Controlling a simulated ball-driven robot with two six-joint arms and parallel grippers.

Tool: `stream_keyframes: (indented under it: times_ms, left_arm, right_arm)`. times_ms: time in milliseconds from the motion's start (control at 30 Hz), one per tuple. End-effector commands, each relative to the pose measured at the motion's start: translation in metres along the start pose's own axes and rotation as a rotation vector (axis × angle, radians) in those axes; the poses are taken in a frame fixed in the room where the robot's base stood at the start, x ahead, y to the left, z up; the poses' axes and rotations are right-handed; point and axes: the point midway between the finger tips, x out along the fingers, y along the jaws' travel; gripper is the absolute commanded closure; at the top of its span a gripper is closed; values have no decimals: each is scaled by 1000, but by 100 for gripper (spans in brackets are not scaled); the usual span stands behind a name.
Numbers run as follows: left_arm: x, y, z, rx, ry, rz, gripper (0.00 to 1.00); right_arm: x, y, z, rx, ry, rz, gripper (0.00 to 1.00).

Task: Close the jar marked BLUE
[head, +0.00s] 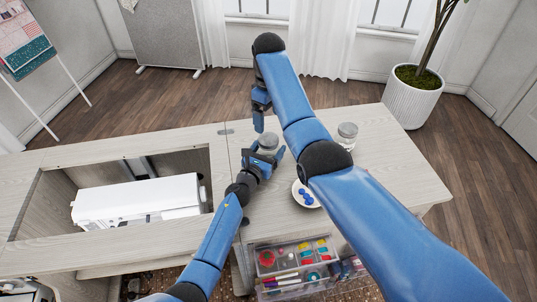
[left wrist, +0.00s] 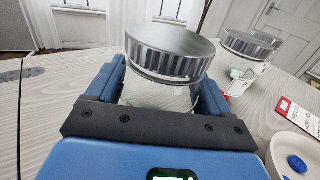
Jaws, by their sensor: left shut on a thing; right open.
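A clear glass jar (left wrist: 160,97) with a ribbed metal lid (left wrist: 170,52) stands upright between the fingers of my left gripper (head: 269,160), which is shut on the jar body. The lid sits over the mouth; I cannot tell how tightly. The same jar (head: 268,142) shows in the head view near the cabinet's hinge line. No marking on it is readable. My right gripper (head: 259,112) is open and empty, just beyond the jar in the head view. Its fingertips are small and partly hidden. A second lidded jar (head: 347,133) stands to the right.
A white saucer (head: 299,186) with blue buttons (head: 306,196) lies on the cabinet top (head: 395,160). Red-and-white tags (left wrist: 291,110) lie near the jars. A white sewing machine (head: 140,199) sits in the left well. An open drawer (head: 293,270) of sewing supplies is in front.

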Motion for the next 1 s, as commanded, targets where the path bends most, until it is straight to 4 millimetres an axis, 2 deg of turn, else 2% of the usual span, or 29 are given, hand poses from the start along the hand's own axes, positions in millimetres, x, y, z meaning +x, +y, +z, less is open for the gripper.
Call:
stream_keyframes:
  times_ms: [33, 200, 300, 467, 800, 1000]
  left_arm:
    - [0, 0, 0, 0, 0, 0, 63]
    - [0, 0, 0, 0, 0, 0, 89]
    - [0, 0, 0, 0, 0, 0, 100]
    - [0, 0, 0, 0, 0, 0, 100]
    - [0, 0, 0, 0, 0, 0, 100]
    - [0, 0, 0, 0, 0, 0, 100]
  right_arm:
    - [0, 0, 0, 0, 0, 0, 10]
    - [0, 0, 0, -4, 0, 0, 10]
    - [0, 0, 0, -33, 0, 0, 10]
    - [0, 0, 0, -164, 0, 0, 10]
    - [0, 0, 0, -592, 0, 0, 10]
    - [0, 0, 0, -747, 0, 0, 10]
